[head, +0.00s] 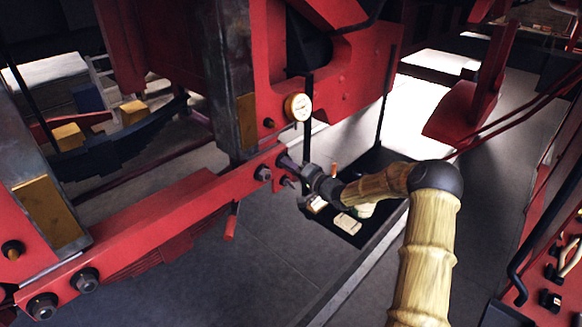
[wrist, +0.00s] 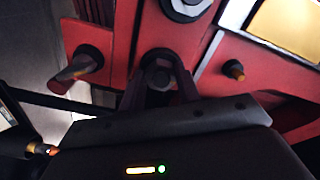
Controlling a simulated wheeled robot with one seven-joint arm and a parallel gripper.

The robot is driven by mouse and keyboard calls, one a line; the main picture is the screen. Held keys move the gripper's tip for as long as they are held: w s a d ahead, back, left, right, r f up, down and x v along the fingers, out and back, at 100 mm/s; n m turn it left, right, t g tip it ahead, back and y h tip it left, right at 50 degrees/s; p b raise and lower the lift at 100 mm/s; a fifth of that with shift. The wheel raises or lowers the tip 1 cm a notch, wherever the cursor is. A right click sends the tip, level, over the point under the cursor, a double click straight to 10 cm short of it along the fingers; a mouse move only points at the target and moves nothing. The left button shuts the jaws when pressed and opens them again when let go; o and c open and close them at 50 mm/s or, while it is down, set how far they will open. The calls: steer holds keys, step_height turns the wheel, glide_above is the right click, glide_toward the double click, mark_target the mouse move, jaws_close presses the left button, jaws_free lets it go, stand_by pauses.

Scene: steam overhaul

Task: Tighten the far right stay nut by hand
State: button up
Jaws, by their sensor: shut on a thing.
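The far right stay nut (wrist: 159,74) is a dark hex nut on the red stay (head: 150,232). In the wrist view it sits between the two fingers of my gripper (wrist: 158,92), which are shut on its sides. In the head view my gripper (head: 287,163) reaches the stay's right end from the right and hides this nut. Another dark nut (head: 264,173) sits on the stay just left of my gripper. Two more nuts, one inner (head: 87,280) and one outer (head: 42,306), are at the stay's lower left end.
A dark tray (head: 346,224) with small items lies on the floor below. Red machinery (head: 570,240) stands at right.

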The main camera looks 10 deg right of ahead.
steer(key=shift+d, duration=0.1)
steer(key=o, duration=1)
steer(key=b+v, duration=0.5)
steer(key=v, duration=1.2)
steer(key=shift+s+d+b, duration=0.1)
steer(key=shift+b, duration=0.3)
